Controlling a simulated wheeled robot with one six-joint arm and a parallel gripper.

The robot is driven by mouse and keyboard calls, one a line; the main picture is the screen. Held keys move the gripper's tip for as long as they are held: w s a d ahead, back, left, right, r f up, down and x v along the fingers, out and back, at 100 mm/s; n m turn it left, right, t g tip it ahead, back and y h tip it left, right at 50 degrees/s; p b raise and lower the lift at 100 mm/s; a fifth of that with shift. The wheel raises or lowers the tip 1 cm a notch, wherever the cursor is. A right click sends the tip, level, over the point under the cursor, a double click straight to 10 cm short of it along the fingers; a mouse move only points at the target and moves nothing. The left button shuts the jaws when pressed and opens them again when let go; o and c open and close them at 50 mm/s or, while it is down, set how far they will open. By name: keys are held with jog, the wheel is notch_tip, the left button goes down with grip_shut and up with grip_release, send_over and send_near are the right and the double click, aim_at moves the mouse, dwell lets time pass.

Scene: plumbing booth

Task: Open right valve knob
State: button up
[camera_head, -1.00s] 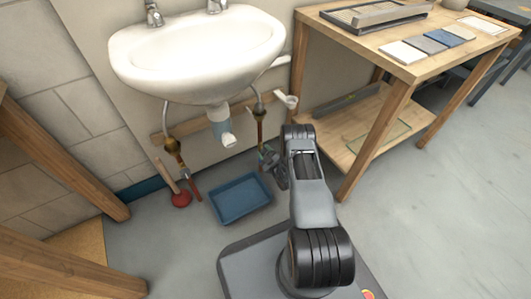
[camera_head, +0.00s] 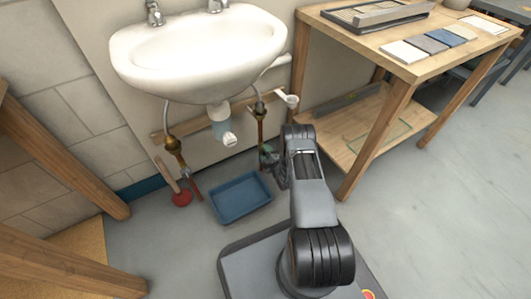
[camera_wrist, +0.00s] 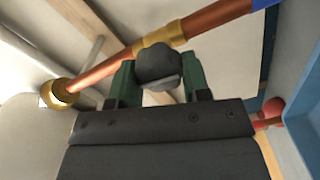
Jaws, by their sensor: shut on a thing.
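The right valve knob (camera_wrist: 158,64) is a dark grey lobed knob on a copper pipe with brass fittings, seen close up in the wrist view. My gripper (camera_wrist: 158,80) has its two green fingers on either side of the knob, shut on it. In the head view, my gripper (camera_head: 267,155) is low beside the right supply pipe (camera_head: 261,125) under the sink. There the knob is hidden or too small to make out.
The white sink (camera_head: 197,60) hangs above, with its drain trap (camera_head: 219,118) between the two pipes. A blue tray (camera_head: 240,197) and a red plunger (camera_head: 181,198) are on the floor. A wooden workbench (camera_head: 392,105) stands close at right.

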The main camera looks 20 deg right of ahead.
dwell(0.4)
jog(key=o, duration=0.9)
